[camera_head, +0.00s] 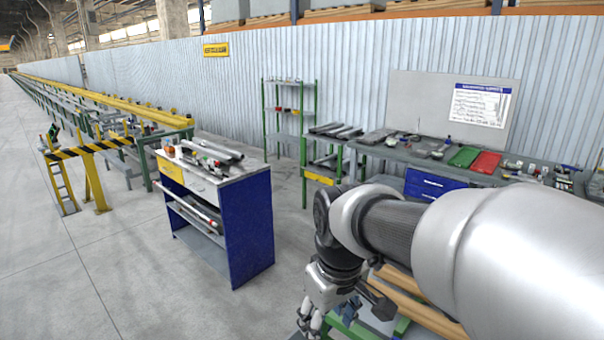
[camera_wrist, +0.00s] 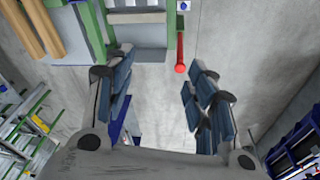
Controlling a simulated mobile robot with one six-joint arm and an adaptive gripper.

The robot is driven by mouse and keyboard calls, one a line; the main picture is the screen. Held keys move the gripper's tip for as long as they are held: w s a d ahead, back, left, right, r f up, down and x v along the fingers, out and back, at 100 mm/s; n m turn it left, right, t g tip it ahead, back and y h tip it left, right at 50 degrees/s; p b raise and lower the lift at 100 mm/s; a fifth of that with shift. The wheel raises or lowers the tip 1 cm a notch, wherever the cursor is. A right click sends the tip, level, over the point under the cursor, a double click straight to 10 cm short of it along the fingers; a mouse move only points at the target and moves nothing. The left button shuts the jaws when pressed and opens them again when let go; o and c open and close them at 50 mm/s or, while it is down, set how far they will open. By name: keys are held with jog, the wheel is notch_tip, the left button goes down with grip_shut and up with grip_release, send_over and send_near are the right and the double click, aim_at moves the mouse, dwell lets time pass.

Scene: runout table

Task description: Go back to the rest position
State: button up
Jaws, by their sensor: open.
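My gripper (camera_head: 322,318) hangs from my arm at the lower middle of the head view, pointing down. In the wrist view its two blue-padded fingers (camera_wrist: 158,85) stand wide apart. Between them show only grey floor and a sliver of a blue panel, so it is empty. It is beside a green-framed table (camera_head: 402,328), which my arm partly hides. The head view cuts off the fingertips at its bottom edge.
Wooden bars (camera_wrist: 36,28) lie on the green-framed table. A red lever (camera_wrist: 180,52) projects from it near my fingers. A blue-sided cart (camera_head: 245,232) with metal bars stands left of my gripper. A workbench (camera_head: 400,156) lines the wall behind. Floor (camera_head: 140,285) at left is clear.

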jog(key=s+d+m+t, duration=0.1)
jog(key=s+d+m, duration=0.2)
jog(key=s, duration=0.6)
jog(key=s+d+m+t+b, duration=0.1)
jog(key=s+d+m, duration=0.2)
jog(key=s+d, duration=0.3)
jog(key=s+f, duration=0.1)
jog(key=s, duration=0.2)
jog(key=shift+d+m, duration=0.3)
jog(key=shift+d, duration=0.05)
